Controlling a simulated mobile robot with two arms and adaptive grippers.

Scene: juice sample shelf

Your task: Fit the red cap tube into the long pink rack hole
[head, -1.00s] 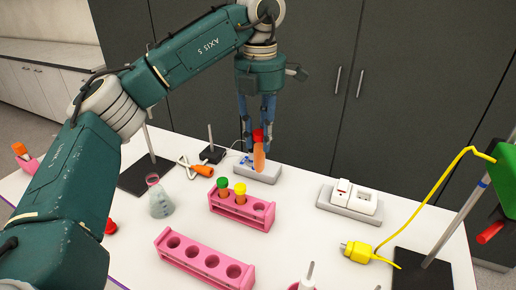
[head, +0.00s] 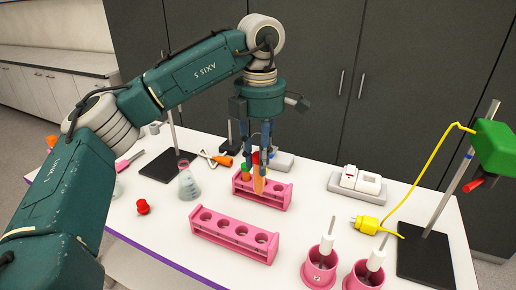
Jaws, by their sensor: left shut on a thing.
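My left gripper (head: 260,149) is shut on the red cap tube (head: 259,185), which is upright with orange contents. Its red cap lies between the fingers and is partly hidden. The tube's lower end overlaps the rear pink rack (head: 271,201); I cannot tell whether it is above a hole or in it. The front pink rack (head: 232,245) has a row of empty holes. My right gripper is not in view.
A flask (head: 188,183) and a red cap-like piece (head: 143,206) are at left. Two pink cups (head: 318,269) with white-handled tools stand at the front right. A socket block (head: 357,184), yellow plug (head: 369,224) and black-based stand (head: 425,255) are at right.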

